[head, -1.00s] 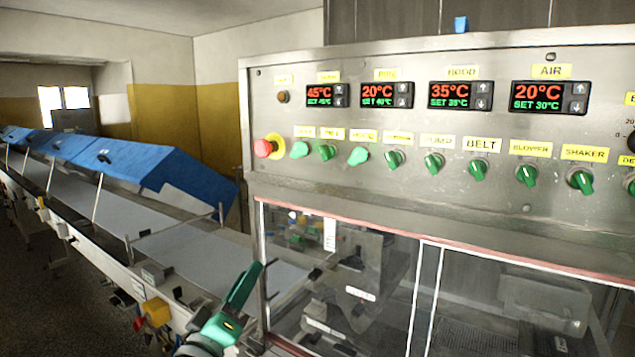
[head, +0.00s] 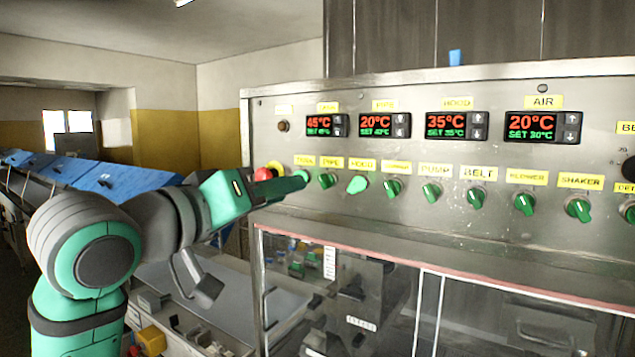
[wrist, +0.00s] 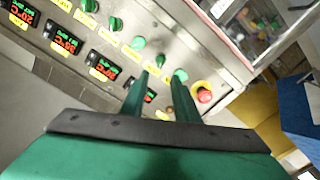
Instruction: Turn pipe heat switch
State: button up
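The pipe heat switch (head: 327,181) is a green knob under a yellow label, second from the left in the panel's switch row. In the wrist view this switch (wrist: 160,61) shows between and just beyond my fingertips. My gripper (head: 292,185) reaches the panel from the left and overlaps the leftmost green knob in the head view. In the wrist view my gripper (wrist: 160,78) is open, its two green fingers apart with nothing held. The right finger is close to the leftmost knob (wrist: 180,75). Whether a finger touches a knob cannot be told.
A red emergency button (head: 263,174) sits left of the knobs, close to my gripper. The hood knob (head: 357,185) is just right of the pipe switch. The pipe display (head: 376,125) reads 20°C. A conveyor with blue covers (head: 110,180) runs at the left.

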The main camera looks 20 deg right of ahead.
aim_at(321, 181)
jog(key=x, duration=1)
jog(key=shift+w+d, duration=0.2)
jog(key=shift+w, duration=0.1)
grip_shut()
